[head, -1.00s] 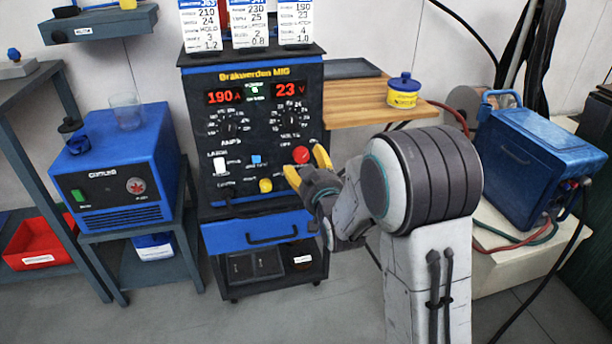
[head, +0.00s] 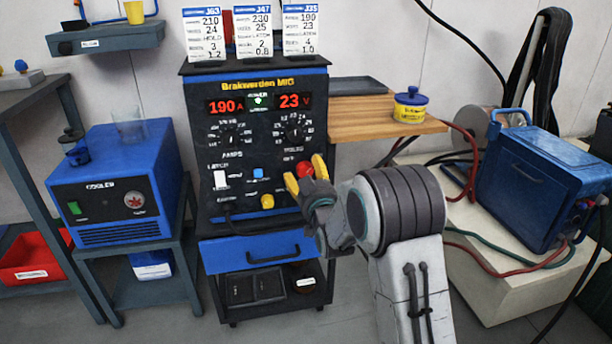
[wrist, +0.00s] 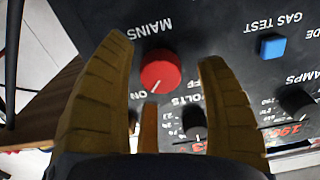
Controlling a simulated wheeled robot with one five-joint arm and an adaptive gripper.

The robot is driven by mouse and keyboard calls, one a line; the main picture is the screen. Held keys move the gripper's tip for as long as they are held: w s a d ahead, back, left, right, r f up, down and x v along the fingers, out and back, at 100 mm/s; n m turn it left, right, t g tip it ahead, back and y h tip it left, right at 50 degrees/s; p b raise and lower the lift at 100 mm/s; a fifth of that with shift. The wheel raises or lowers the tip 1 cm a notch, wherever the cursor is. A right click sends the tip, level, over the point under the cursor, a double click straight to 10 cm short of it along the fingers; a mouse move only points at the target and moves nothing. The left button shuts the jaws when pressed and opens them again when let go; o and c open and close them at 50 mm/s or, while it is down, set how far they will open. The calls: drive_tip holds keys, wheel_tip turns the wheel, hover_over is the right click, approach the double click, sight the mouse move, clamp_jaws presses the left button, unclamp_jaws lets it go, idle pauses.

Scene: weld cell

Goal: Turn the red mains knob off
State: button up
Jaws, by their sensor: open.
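The red mains knob (head: 304,169) is on the lower right of the black welder panel (head: 240,150). In the wrist view, which is upside down, the knob (wrist: 160,71) is round with a pale pointer line directed at the ON label. My gripper (head: 305,177) is open in front of the panel. How far the tips are from the panel is hard to tell. The red displays (head: 260,104) read 190 A and 23 V.
A blue gas test button (wrist: 272,46) and a yellow knob (head: 267,201) are near the mains knob. A wooden shelf (head: 365,130) with a blue-lidded tin (head: 410,106) juts out right of the welder. A blue drawer (head: 255,248) is below.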

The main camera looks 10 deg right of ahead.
drive_tip(key=shift+w, duration=0.55)
drive_tip(key=c, duration=1.2)
